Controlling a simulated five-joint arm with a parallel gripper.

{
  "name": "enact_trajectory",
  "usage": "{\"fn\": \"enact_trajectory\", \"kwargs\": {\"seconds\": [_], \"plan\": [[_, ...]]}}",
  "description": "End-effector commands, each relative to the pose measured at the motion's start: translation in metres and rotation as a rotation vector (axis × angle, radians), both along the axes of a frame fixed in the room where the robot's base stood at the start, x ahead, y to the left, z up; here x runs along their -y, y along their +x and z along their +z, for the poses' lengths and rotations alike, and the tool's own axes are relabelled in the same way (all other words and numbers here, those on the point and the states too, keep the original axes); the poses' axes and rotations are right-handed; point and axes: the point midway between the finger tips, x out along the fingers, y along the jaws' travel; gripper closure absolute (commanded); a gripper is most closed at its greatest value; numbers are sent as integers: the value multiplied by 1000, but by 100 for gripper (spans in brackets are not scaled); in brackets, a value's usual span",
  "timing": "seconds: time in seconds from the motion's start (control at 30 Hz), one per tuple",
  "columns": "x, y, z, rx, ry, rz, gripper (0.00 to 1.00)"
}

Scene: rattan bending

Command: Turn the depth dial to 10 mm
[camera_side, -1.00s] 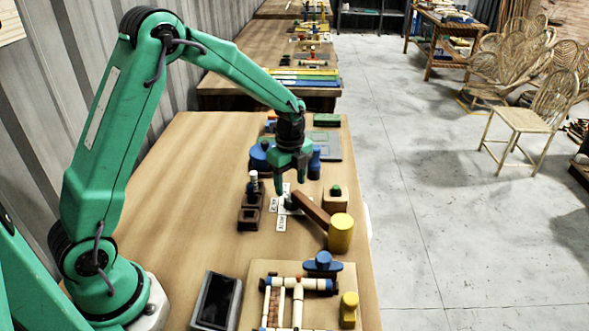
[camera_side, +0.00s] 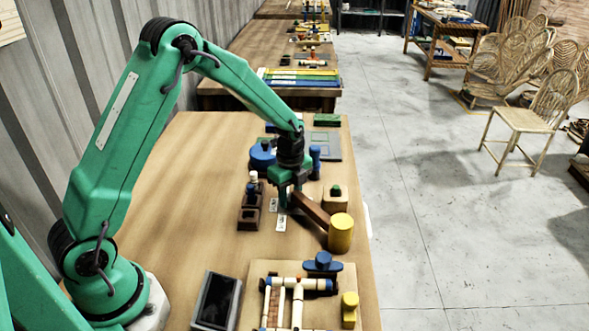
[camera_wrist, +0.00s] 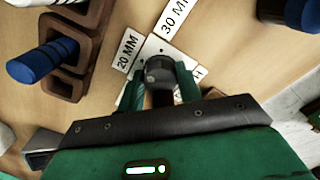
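My gripper (camera_side: 283,205) points down over the depth dial, which it mostly hides in the side view. In the wrist view the dial's dark round knob (camera_wrist: 160,72) sits between the two green fingers of my gripper (camera_wrist: 161,84), one on each side. Whether both fingers press on it cannot be told. White labels surround the dial: "20 MM" (camera_wrist: 127,52) at upper left and "30 MM" (camera_wrist: 173,20) at upper right. Other labels are partly hidden by the fingers, and I cannot read a 10 mm mark. The dial's setting is unclear.
A brown block with square openings (camera_side: 249,218) stands close left of the gripper. A brown bar (camera_side: 312,210) and a yellow cylinder (camera_side: 341,234) stand close right. A blue round part (camera_side: 262,156) is behind. The table's left side (camera_side: 180,200) is clear.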

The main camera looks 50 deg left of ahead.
Motion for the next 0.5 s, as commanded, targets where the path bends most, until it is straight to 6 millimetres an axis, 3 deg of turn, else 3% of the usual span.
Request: {"fn": "enact_trajectory", "kwargs": {"seconds": [0.27,0.5], "plan": [[0,0,0,0,0,30,88],[0,-1,1,0,0,170,88]]}}
